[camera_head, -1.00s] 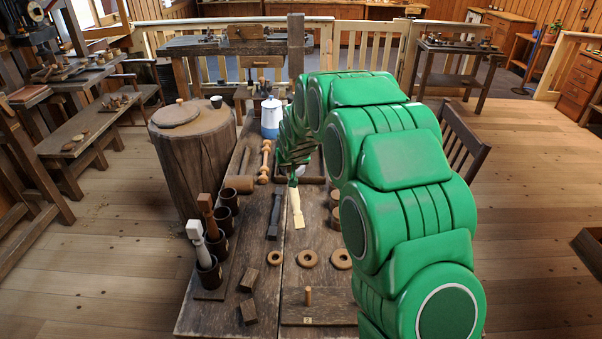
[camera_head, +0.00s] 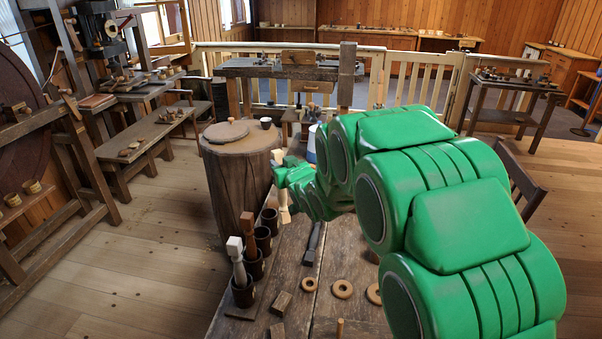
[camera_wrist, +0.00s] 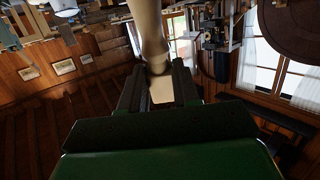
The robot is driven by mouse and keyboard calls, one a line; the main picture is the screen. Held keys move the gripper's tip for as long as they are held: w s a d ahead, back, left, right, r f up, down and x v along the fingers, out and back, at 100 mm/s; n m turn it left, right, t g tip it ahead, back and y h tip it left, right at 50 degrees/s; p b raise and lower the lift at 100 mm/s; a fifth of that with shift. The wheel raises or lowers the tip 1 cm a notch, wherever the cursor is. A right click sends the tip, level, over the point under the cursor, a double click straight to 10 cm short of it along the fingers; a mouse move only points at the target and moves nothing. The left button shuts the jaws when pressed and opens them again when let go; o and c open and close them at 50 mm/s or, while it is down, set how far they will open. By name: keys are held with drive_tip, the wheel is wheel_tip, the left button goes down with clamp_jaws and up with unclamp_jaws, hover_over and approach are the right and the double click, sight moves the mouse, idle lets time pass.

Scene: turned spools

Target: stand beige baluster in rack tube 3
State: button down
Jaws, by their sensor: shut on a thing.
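The beige baluster (camera_head: 284,207) is held upright, slightly tilted, in my gripper (camera_head: 279,168), above the far end of the rack. My gripper is shut around its upper part. In the wrist view the baluster (camera_wrist: 149,35) sits between the two dark fingers (camera_wrist: 158,78). The rack (camera_head: 240,312) has a row of dark tubes. The nearest tube (camera_head: 243,293) holds a pale-headed baluster (camera_head: 236,256). The tube behind it (camera_head: 255,266) holds a brown baluster (camera_head: 247,229). The two far tubes, one (camera_head: 263,239) and the last (camera_head: 270,219), look empty. Tube numbers are not readable.
A large wooden stump (camera_head: 236,170) stands left of the bench, close behind the rack. On the bench lie a dark baluster (camera_head: 313,243), wooden rings (camera_head: 342,289) and small blocks (camera_head: 282,303). My arm hides the bench's right side.

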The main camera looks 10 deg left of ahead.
drive_tip(key=s+a+r+n+y, duration=0.2)
drive_tip(key=s+a+r+y, duration=0.2)
drive_tip(key=s+a+r, duration=0.15)
drive_tip(key=shift+s+d+f, duration=0.15)
drive_tip(key=shift+f, duration=1.35)
drive_tip(key=shift+s+d+f, duration=0.1)
drive_tip(key=shift+f, duration=1.35)
drive_tip(key=shift+s+d+f, duration=0.1)
drive_tip(key=shift+s+f, duration=0.05)
drive_tip(key=shift+f, duration=0.4)
drive_tip(key=shift+f, duration=0.4)
drive_tip(key=shift+f, duration=0.25)
drive_tip(key=shift+f, duration=1.05)
drive_tip(key=shift+f, duration=0.2)
drive_tip(key=shift+f, duration=1.3)
